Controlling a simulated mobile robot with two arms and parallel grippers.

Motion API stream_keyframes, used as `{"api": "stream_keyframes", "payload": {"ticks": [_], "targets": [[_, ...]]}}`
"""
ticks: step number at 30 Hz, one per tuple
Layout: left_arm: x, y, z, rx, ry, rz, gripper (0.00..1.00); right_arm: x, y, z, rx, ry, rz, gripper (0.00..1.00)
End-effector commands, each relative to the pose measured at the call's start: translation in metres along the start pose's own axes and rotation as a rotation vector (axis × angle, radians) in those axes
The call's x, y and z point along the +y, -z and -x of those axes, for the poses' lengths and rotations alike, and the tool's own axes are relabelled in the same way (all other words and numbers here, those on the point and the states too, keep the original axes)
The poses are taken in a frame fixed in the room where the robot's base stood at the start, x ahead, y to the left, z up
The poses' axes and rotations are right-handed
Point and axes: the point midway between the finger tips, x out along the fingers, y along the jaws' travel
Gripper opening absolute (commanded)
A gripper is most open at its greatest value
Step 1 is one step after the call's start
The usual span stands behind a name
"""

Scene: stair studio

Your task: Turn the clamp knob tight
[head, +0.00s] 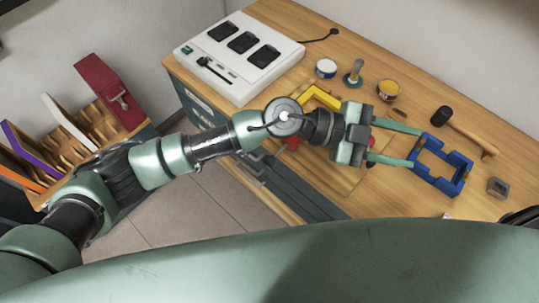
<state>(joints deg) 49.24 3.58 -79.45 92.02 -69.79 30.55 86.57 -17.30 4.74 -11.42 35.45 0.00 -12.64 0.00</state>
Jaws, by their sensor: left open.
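My left gripper (415,148) reaches across the workbench from the left. Its two long pale green fingers are spread wide, with nothing seen between them. The fingertips are at the left side of a blue square frame (462,181); I cannot tell whether they touch it. A yellow angled piece (322,96), which may be part of the clamp, shows behind my left arm. A small red part (292,143) shows below my wrist; I cannot tell whether it is the clamp knob. My arm hides much of this area. My right gripper is not in view.
A white charger-like box (240,60) stands at the back left of the wooden bench (420,75). A white tin (326,68), a green-handled stamp (354,73), a yellow-filled tin (389,91), a mallet (463,131) and a small grey block (497,187) lie around the gripper.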

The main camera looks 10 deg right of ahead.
Motion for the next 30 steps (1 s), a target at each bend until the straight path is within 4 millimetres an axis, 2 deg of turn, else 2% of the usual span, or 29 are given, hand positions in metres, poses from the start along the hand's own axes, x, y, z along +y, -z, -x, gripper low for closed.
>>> {"api": "stream_keyframes", "payload": {"ticks": [1,2,3,5,6,9,12,13,15,18,30], "targets": [[0.031,-0.031,0.007,-0.138,-0.198,-0.038,0.44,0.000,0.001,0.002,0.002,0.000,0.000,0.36],[0.048,-0.052,0.018,-0.229,-0.304,-0.046,0.44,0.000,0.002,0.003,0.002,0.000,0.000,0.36],[0.065,-0.082,0.038,-0.362,-0.428,-0.051,0.44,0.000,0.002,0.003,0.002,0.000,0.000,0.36],[0.078,-0.123,0.080,-0.573,-0.572,-0.050,0.44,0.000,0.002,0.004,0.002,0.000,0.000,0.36],[0.080,-0.146,0.109,-0.704,-0.638,-0.045,0.44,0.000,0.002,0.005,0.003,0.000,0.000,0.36],[0.073,-0.181,0.171,-0.962,-0.730,-0.033,0.44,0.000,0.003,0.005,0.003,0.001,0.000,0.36],[0.062,-0.196,0.211,-1.122,-0.763,-0.024,0.44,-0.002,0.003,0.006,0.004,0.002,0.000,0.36],[0.060,-0.198,0.219,-1.152,-0.769,-0.022,0.44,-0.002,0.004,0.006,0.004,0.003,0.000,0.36],[0.058,-0.203,0.229,-1.195,-0.774,-0.018,0.44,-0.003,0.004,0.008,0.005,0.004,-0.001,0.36],[0.062,-0.211,0.232,-1.211,-0.777,-0.014,0.44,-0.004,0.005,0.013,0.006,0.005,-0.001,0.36],[0.094,-0.260,0.222,-1.204,-0.776,-0.015,0.44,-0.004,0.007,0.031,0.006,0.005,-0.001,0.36]]}}
